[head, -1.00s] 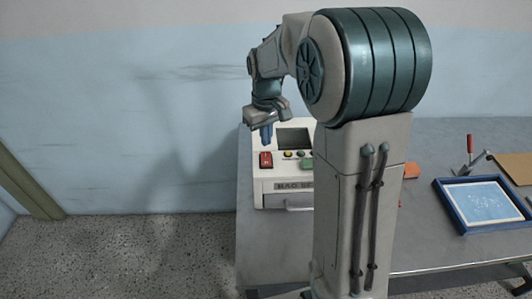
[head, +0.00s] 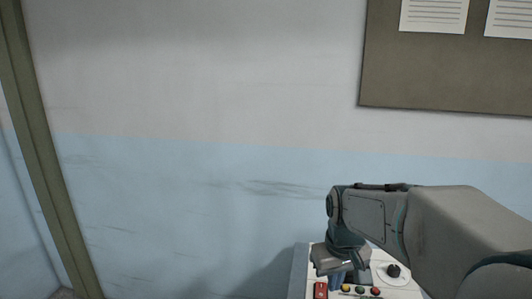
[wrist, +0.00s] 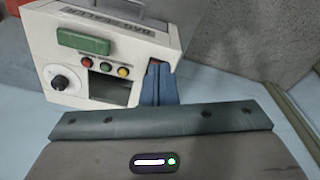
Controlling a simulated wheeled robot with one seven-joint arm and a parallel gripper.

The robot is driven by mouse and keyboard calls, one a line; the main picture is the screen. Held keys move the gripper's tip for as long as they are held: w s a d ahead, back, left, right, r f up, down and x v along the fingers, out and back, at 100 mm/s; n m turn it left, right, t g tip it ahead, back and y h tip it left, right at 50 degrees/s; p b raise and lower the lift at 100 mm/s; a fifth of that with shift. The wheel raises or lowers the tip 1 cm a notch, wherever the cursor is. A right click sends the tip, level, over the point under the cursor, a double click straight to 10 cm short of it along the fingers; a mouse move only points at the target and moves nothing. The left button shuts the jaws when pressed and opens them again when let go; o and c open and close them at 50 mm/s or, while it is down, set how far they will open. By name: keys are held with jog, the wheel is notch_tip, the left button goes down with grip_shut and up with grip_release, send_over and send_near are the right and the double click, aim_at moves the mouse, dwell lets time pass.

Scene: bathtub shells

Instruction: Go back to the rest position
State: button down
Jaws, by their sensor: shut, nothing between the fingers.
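My gripper (head: 337,278) is at the lower edge of the head view, above the left part of a white bag sealer (head: 403,283). Its blue fingers are together with nothing between them. In the wrist view the fingers (wrist: 157,84) point toward the sealer (wrist: 140,20), which appears upside down, and they overlap its edge in the picture. I cannot tell the exact gap, and no contact is clear. The sealer shows a green button (wrist: 84,40), a black knob (wrist: 61,83) and small coloured buttons (wrist: 105,67). A red switch (head: 320,290) shows beside the fingers in the head view.
A blue and white wall (head: 180,190) fills most of the head view. A brown notice board (head: 440,75) with papers hangs at upper right. A door frame (head: 40,150) stands at left. The space left of my arm looks free. Most of the table is out of view.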

jog(key=s+m+t, duration=0.2)
jog(key=s, duration=1.1)
jog(key=shift+s, duration=0.15)
jog(key=shift+r, duration=0.1)
